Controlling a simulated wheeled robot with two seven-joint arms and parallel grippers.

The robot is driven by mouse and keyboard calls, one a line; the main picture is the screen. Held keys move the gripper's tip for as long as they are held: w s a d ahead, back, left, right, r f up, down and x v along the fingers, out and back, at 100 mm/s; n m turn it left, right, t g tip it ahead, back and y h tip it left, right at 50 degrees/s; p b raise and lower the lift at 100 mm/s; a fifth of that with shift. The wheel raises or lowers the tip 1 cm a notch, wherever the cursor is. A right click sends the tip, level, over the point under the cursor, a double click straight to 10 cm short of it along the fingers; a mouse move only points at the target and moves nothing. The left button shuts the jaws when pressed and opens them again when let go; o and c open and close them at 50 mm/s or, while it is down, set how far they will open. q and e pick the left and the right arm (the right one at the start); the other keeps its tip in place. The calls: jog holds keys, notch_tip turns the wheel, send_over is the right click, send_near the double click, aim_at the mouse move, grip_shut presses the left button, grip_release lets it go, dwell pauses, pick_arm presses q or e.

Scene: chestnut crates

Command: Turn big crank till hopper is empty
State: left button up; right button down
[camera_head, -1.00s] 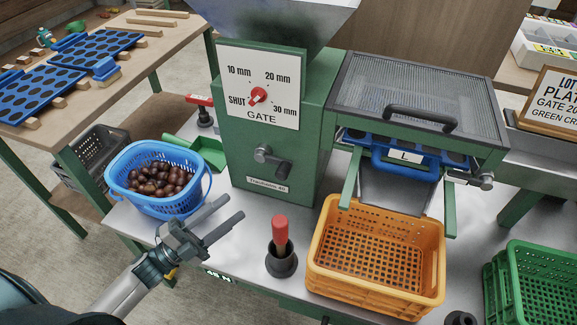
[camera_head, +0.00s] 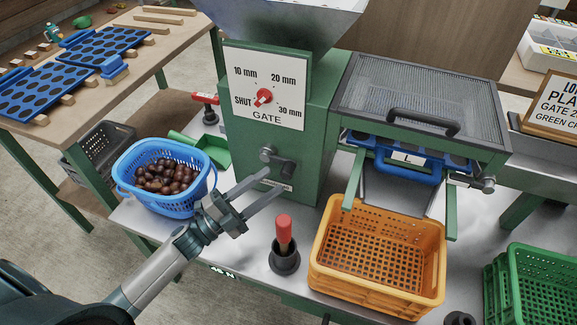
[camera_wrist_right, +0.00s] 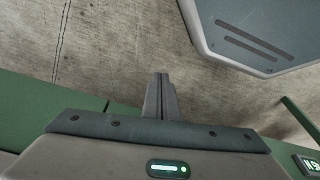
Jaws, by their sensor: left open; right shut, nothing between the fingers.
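The grey hopper (camera_head: 290,22) stands on the green machine (camera_head: 312,150); its inside is out of view. A smaller crank-like fitting (camera_head: 487,185) is on the sieve's right side. My left gripper (camera_head: 274,182) is open and empty, its fingers pointing at the machine's front just below the front crank; I cannot tell if they touch it. The orange crate (camera_head: 330,270) under the sieve outlet looks empty. My right gripper (camera_wrist_right: 160,82) is shut and empty, over concrete floor in the right wrist view.
A blue basket (camera_head: 170,205) of chestnuts stands left of the machine, near a green scoop (camera_head: 207,150). A red-handled tool (camera_head: 284,235) stands upright in a black cup in front. A red gate knob (camera_head: 264,97) is on the panel. A green crate (camera_head: 540,262) is at right.

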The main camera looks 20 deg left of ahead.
aim_at(288, 169)
pick_arm(q)
jog(key=p+x, duration=0.1)
jog(key=x, duration=0.6)
pick_arm(e)
notch_tip(288, 169, down, 3)
jog(key=shift+f, duration=0.1)
pick_arm(q)
grip_shut()
